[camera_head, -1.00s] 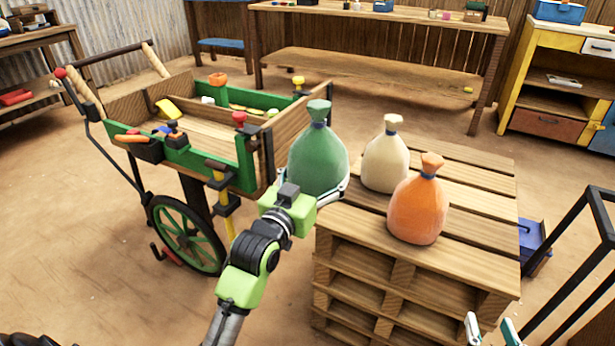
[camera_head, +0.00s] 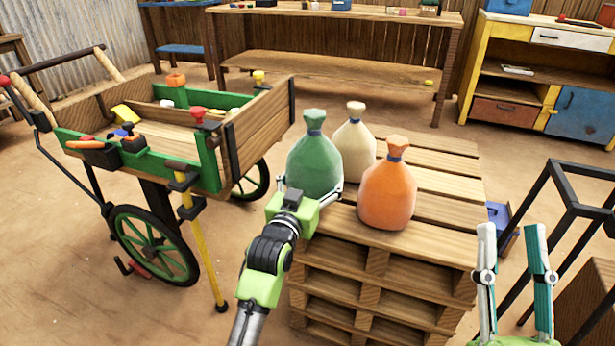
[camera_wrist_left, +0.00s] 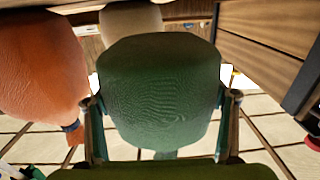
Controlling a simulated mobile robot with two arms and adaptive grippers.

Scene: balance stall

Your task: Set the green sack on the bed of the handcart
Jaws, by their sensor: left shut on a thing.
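The green sack (camera_head: 315,163) is upright at the left edge of the pallet stack, with its blue-tied neck on top. My left gripper (camera_head: 312,194) is shut around its lower part; the fingers also show on both sides of the sack (camera_wrist_left: 158,90) in the left wrist view. Whether the sack's base touches the pallets is hidden. The handcart (camera_head: 212,165) stands to the left, its bed (camera_head: 180,137) partly hidden by its green side board. My right gripper (camera_head: 514,265) is at the lower right, fingers apart and empty.
An orange sack (camera_head: 387,190) and a cream sack (camera_head: 354,140) stand close to the green one on the pallet stack (camera_head: 440,205). A yellow prop (camera_head: 205,245) stands at the cart's near corner. A black frame (camera_head: 570,200) is at the right. Bare floor lies front left.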

